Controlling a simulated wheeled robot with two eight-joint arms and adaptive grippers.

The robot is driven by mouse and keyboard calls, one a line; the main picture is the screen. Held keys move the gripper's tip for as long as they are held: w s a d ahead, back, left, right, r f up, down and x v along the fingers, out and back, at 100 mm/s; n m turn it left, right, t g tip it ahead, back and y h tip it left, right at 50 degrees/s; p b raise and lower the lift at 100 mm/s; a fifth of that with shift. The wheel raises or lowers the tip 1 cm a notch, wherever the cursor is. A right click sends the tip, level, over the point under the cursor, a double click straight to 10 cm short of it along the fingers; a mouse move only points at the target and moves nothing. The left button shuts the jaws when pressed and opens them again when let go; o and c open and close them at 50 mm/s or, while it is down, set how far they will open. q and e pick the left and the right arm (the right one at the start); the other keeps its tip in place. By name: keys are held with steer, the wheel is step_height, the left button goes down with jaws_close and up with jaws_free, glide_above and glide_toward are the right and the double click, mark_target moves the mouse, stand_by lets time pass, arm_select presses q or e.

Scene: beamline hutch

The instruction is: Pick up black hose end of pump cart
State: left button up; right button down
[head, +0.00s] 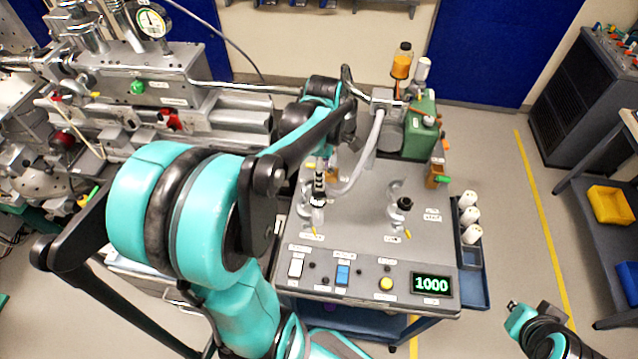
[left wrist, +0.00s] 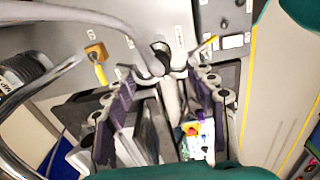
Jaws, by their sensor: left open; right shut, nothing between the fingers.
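The pump cart (head: 350,230) stands in the middle of the head view with its grey top and front panel. A grey hose (head: 372,145) comes from its green pump and curves down to a hose end with dark bands (head: 319,186), upright at the left of the top. In the left wrist view the hose (left wrist: 120,22) bends into a dark end (left wrist: 161,58). My left gripper (left wrist: 165,90) is open, its fingers on either side of the hose end's line; contact cannot be told. In the head view its arm hides most of it. My right gripper (head: 518,310) is shut and empty, low at the right.
A second dark-capped fitting (head: 404,205) stands on the cart top. White bottles (head: 470,216) sit in a side rack. Beamline equipment (head: 150,85) crowds the left. Open floor (head: 500,220) with a yellow line lies right of the cart.

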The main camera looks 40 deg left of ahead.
mark_target(318, 192)
arm_select(q)
steer(key=f, duration=0.2)
steer(key=a+f+b, duration=0.1)
steer(key=f, duration=0.4)
steer(key=shift+a+f+b, duration=0.25)
steer(key=shift+f+b, duration=0.15)
steer(key=shift+s, duration=0.1)
jaws_close()
